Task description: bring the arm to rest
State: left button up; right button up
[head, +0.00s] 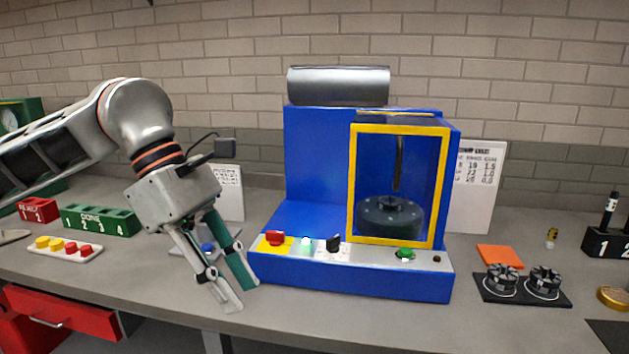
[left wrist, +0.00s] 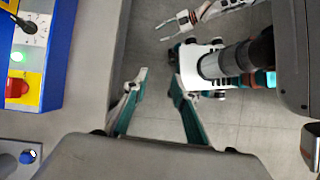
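My left gripper (head: 238,298) hangs from the left arm in the head view, pointing down over the bench's front edge, left of the blue machine (head: 350,278). Its two green-and-grey fingers are apart with nothing between them. The left wrist view also shows the left gripper (left wrist: 157,82) open and empty, above the floor. My right gripper (left wrist: 172,30) shows small at the top of the left wrist view, beside my base. Its fingers look apart and empty. The head view does not show my right arm.
The machine has a yellow-framed window (head: 352,190), a red button (head: 274,238) and a black knob (head: 334,243) near my left gripper. A green tray (head: 100,220) and a white button strip (head: 65,249) lie left. A black plate (head: 522,298) with two gears lies right. A red drawer (head: 75,318) stands open below.

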pick_arm(q)
jog(key=s+d+f+n+g+h, duration=0.1)
jog(key=s+d+n+g+h, duration=0.15)
jog(key=d+h, duration=0.4)
jog(key=s+d+f+n+g+h, duration=0.1)
jog(key=s+d+n+g+h, duration=0.2)
jog(key=d, duration=0.6)
jog(key=w+a+f+n+t+h+p, duration=0.25)
jog(key=w+n+t+h, duration=0.6)
jog(key=n+t, duration=0.85)
jog(key=w+a+f+n+t+y, duration=0.2)
jog(key=a+f+n+t+y, duration=0.2)
jog(key=a+f+n+y, duration=0.45)
jog(key=w+a+f+n+t+y, duration=0.1)
jog(key=a+f+n+t+y, duration=0.3)
jog(key=f+n, duration=0.85)
jog(key=s+a+f+n+g+y, duration=0.3)
jog(key=s+f, duration=0.6)
jog(key=f, duration=0.3)
jog(key=s+a+f+n+g+y, duration=0.4)
jog(key=s+a+f+n+y, duration=0.1)
jog(key=f, duration=0.7)
jog(key=s+a+n, duration=0.1)
jog(key=s+a, duration=0.1)
jog(key=s, duration=0.1)
jog(key=shift+s+f, duration=0.35)
pick_arm(e)
jog(key=shift+a+r, duration=0.2)
jog(key=shift+r, duration=0.45)
